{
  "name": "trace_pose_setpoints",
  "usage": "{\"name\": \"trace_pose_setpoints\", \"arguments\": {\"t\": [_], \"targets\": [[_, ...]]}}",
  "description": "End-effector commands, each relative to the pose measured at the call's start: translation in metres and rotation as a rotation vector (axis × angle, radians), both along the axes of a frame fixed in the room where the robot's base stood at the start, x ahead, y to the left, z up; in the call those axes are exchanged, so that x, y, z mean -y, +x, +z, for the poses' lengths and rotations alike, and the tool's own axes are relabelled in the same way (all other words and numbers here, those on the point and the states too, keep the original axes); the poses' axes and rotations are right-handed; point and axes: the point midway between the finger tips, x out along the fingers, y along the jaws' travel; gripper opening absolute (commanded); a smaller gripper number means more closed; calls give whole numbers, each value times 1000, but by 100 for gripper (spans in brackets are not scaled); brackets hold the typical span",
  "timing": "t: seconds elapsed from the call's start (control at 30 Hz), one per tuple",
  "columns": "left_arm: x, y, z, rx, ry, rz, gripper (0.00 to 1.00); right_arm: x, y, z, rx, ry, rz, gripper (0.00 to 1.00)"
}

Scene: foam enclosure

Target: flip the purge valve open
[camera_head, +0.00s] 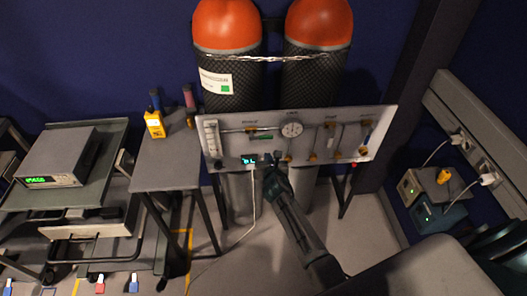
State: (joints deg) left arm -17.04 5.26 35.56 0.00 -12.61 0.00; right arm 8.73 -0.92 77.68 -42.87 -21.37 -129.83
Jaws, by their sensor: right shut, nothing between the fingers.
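A pale valve panel (222,150) stands in front of two gas cylinders. It carries a round gauge (291,129), a green handle (262,137) on the left and several small valves with brass-coloured fittings on the right. The label above the valve (331,133) right of the gauge seems to read "Purge", but it is too small to be sure. The handle's exact angle cannot be made out. My right gripper (272,159) is shut and empty at the panel's lower edge, beside a small lit display (249,159), left of that valve. My left gripper is out of view.
Orange-topped cylinders (227,25) rise behind the panel, with a chain across them. A small table (165,172) with a yellow meter (155,124) and a cart with a lit instrument (60,160) stand left. Boxes (440,215) and wall sockets are at right. A white cable hangs below the panel.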

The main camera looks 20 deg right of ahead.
Motion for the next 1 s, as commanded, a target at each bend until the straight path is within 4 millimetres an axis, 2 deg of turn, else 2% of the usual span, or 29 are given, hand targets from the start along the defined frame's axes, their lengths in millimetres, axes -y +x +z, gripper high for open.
{"name": "trace_pose_setpoints", "arguments": {"t": [0.1,0.3,0.9,1.0], "targets": [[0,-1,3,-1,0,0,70,-6,-21,7,-1,0,-1,0],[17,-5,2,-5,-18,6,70,-12,-39,14,-1,0,0,0],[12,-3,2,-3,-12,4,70,-13,-43,15,-1,-1,-1,0],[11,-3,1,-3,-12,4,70,-13,-45,8,-7,19,-5,0]]}}
